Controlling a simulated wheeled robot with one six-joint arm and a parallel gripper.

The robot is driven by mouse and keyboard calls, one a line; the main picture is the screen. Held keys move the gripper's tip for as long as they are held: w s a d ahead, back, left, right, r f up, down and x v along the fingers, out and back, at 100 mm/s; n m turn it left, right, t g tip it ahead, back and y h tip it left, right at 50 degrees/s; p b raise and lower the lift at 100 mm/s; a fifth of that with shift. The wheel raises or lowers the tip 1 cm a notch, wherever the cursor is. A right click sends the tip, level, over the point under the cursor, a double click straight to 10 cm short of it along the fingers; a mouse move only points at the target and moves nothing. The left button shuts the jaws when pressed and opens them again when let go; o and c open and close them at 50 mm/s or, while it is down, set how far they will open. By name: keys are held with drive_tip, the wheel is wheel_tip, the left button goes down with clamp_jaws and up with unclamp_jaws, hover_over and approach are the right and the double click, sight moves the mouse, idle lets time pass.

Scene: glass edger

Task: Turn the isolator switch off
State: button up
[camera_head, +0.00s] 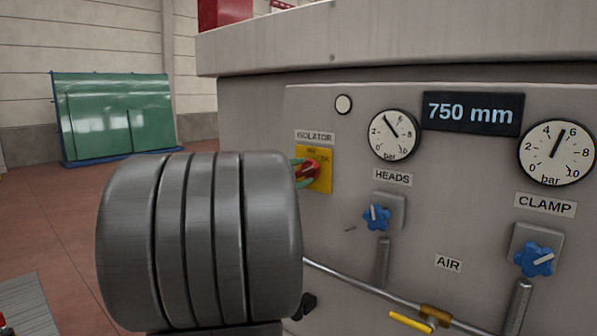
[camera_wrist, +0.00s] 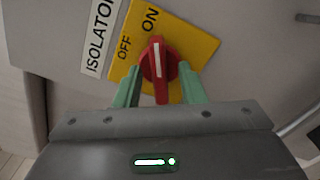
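The isolator switch is a red knob (camera_head: 308,170) on a yellow plate (camera_head: 325,184) under the ISOLATOR label (camera_head: 314,136). In the wrist view the red knob (camera_wrist: 159,62) has a white line pointing up, towards the word ON; the word OFF is up and left of the knob. My gripper (camera_wrist: 159,80) has its green fingers on either side of the knob, one left and one right. Narrow gaps seem to show between fingers and knob, so it looks open around it. In the head view my grey arm hides most of the gripper.
On the panel right of the switch are the HEADS gauge (camera_head: 394,134) with a blue knob (camera_head: 377,217), the CLAMP gauge (camera_head: 556,152) with another blue knob (camera_head: 536,259), and a 750 mm display (camera_head: 472,113). A pipe with a yellow lever (camera_head: 410,321) runs below. Green glass sheets (camera_head: 118,118) stand far left.

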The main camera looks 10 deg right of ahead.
drive_tip(key=shift+d, duration=0.1)
clamp_jaws()
drive_tip(key=shift+n, duration=0.3)
drive_tip(key=n+p, duration=0.1)
drive_tip(key=n, duration=0.4)
drive_tip(key=shift+r+n, duration=0.1)
drive_tip(key=shift+n, duration=0.2)
drive_tip(key=n+p, duration=0.3)
drive_tip(key=n, duration=0.2)
drive_tip(key=shift+w+n, duration=0.1)
drive_tip(key=shift+n, duration=0.2)
idle(0.4)
unclamp_jaws()
